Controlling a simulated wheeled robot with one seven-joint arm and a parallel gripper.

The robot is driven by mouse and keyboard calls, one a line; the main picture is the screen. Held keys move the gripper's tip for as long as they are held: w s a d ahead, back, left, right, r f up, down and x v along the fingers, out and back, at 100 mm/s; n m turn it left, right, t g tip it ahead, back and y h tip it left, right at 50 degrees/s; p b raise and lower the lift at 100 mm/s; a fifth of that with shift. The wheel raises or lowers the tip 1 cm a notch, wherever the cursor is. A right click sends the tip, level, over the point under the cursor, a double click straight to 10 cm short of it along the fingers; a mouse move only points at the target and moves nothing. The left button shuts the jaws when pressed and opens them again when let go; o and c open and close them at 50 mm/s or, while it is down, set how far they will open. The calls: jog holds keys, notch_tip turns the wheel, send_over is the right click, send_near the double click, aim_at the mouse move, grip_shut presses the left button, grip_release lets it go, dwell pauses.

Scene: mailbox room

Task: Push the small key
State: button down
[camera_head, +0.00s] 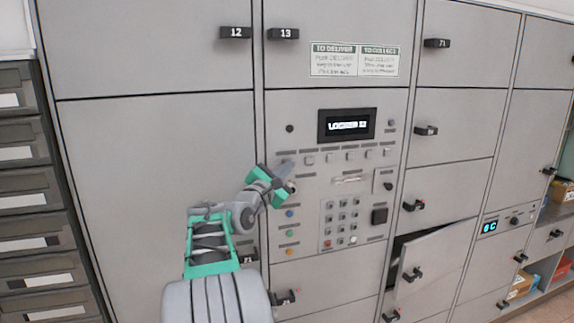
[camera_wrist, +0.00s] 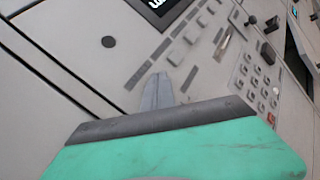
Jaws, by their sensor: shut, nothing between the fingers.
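The control panel (camera_head: 300,135) on the grey locker wall carries a row of small grey keys (camera_head: 330,158) under a lit display (camera_head: 346,125). I cannot tell which one is the small key. My gripper (camera_head: 287,167) is shut and empty, at the left end of that row. In the wrist view, my fingertips (camera_wrist: 156,88) point at the panel, just below the nearest key (camera_wrist: 177,56). They cover part of the panel there. I cannot tell whether they touch it.
A number keypad (camera_head: 341,221) sits lower on the panel, with coloured round buttons (camera_head: 290,213) to its left. A black square (camera_head: 379,215) is right of the keypad. A locker door (camera_head: 432,262) stands ajar at the lower right. Dark drawers (camera_head: 25,200) line the left side.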

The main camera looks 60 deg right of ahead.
jog(key=shift+s+a, duration=0.5)
jog(key=shift+s+a+b, duration=0.45)
jog(key=shift+s+a, duration=1.3)
